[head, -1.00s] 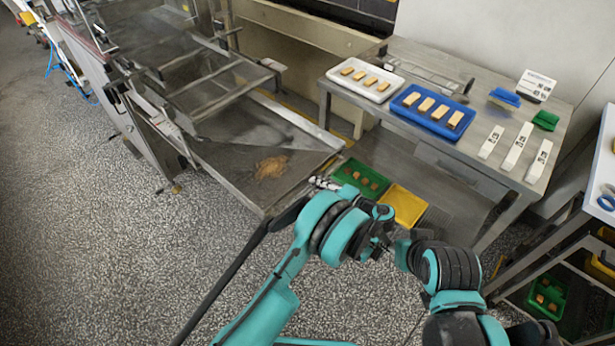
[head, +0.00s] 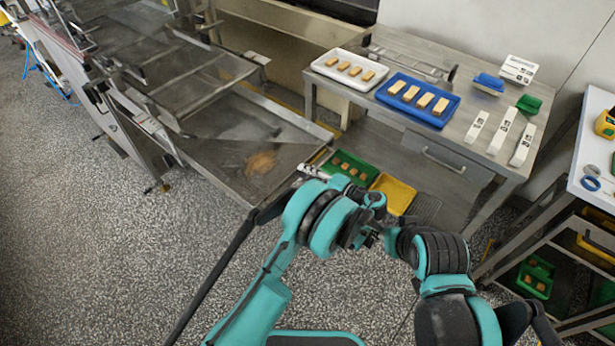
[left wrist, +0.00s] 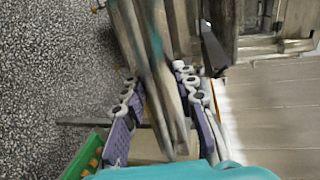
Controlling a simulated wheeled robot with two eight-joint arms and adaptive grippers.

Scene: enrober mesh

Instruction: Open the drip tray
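The drip tray (head: 225,165) is a wide, shallow grey metal tray low at the enrober, with an orange-brown stain on its floor. Its near right part shows clear of the wire mesh frame. My left gripper (head: 313,172) is at the tray's near right edge, partly hidden by my arm. In the left wrist view its purple-padded fingers (left wrist: 163,135) are spread apart, with blurred grey metal bars between them. I cannot tell whether they touch the metal. My right gripper (head: 372,238) is small and dark beside my left arm; its fingers are not clear.
A green tray (head: 327,172) with brown pieces and a yellow tray (head: 410,190) sit low, right of my left gripper. A metal table (head: 420,140) holds a white tray (head: 322,66) and a blue tray (head: 442,120). Speckled floor is free at the left.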

